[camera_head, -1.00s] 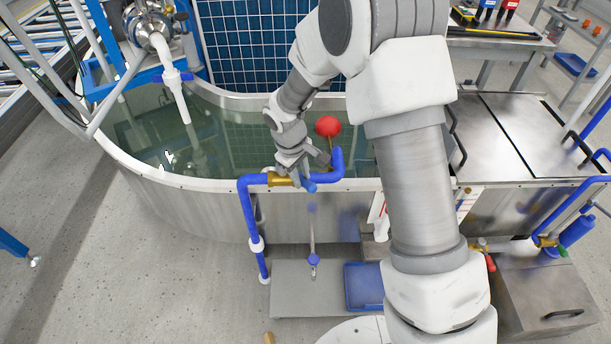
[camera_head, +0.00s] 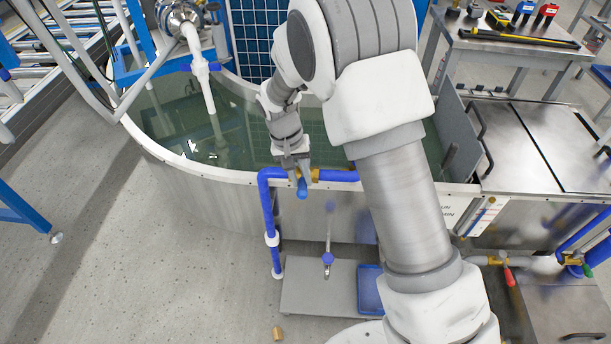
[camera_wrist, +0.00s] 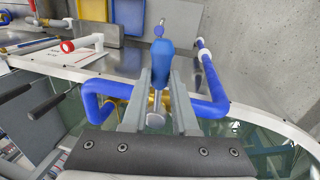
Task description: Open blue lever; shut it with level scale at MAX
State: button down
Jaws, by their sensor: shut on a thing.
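The blue lever (camera_wrist: 160,62) is between the two fingers of my gripper (camera_wrist: 160,85) in the wrist view. My gripper (camera_head: 298,178) is shut on it at the tank rim in the head view, where the lever's blue end (camera_head: 302,190) shows below the fingers. The lever points outward, across the blue pipe (camera_head: 338,175). Part of its brass valve (camera_head: 314,175) shows beside the fingers. A white and red marked scale (camera_head: 484,215) is on the tank front at right, partly behind my arm. I cannot read the water level against it.
The tank (camera_head: 215,190) holds greenish water under a white spout (camera_head: 205,85). A grey plate (camera_head: 310,288) and blue tray (camera_head: 370,290) lie below. A small tan piece (camera_head: 277,333) is on the floor. A red-handled valve (camera_head: 508,274) is at right.

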jog(key=shift+a+m, duration=0.25)
jog(key=shift+m, duration=0.05)
jog(key=c, duration=0.7)
grip_release()
jog(key=a+r+p, duration=0.1)
jog(key=r, duration=0.4)
jog(key=a+r+p, duration=0.1)
jog(key=r, duration=0.5)
jog(key=a+r+p, duration=0.1)
jog(key=r, duration=0.5)
jog(key=shift+a+r+p, duration=0.1)
jog(key=shift+a+p, duration=0.1)
jog(key=shift+p, duration=0.15)
